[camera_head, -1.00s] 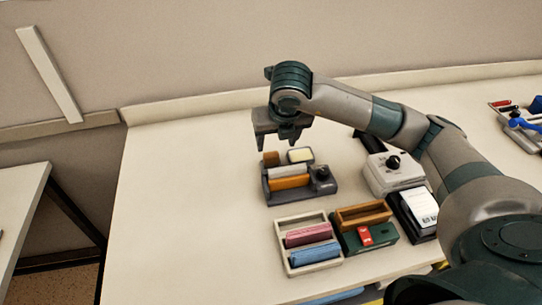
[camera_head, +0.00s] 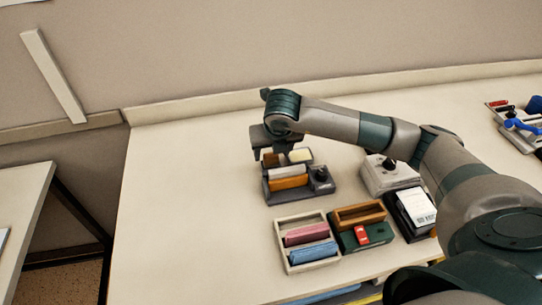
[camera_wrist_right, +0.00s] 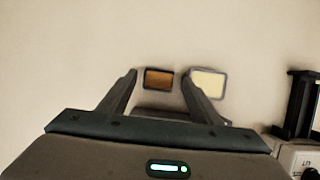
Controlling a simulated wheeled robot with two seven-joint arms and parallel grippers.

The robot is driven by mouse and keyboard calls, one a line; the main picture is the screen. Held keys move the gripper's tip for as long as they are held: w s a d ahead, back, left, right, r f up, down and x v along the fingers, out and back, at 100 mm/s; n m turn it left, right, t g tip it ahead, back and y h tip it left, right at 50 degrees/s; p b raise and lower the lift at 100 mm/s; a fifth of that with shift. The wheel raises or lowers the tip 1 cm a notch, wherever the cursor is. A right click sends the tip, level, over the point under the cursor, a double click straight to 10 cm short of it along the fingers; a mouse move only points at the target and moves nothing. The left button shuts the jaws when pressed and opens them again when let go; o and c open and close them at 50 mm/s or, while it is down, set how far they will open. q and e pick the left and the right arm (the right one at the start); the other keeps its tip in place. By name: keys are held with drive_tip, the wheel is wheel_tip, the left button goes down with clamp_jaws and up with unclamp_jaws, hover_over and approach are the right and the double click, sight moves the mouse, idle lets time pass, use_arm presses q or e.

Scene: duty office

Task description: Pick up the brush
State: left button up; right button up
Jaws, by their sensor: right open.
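My right gripper (camera_head: 270,153) is open above the back of a grey desk holder (camera_head: 290,196). In the right wrist view its two fingers (camera_wrist_right: 160,76) stand apart, with a small brown block (camera_wrist_right: 159,79) showing between their tips. A cream pad (camera_wrist_right: 208,83) lies just right of the right finger. In the head view the brown block (camera_head: 271,160) and cream pad (camera_head: 300,155) sit at the holder's back, the block partly hidden by the gripper. I cannot tell for sure which piece is the brush; the brown block may be it. My left gripper does not show.
A cream tray (camera_head: 283,252) with pink and blue blocks stands in front, beside a green box (camera_head: 381,236) with a red piece. A white device (camera_head: 385,179) and a black-and-white device (camera_head: 416,207) stand to the right. The table's left side is clear.

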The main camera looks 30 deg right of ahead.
drive_tip(key=shift+x, duration=1.25)
drive_tip(key=c, duration=1.1)
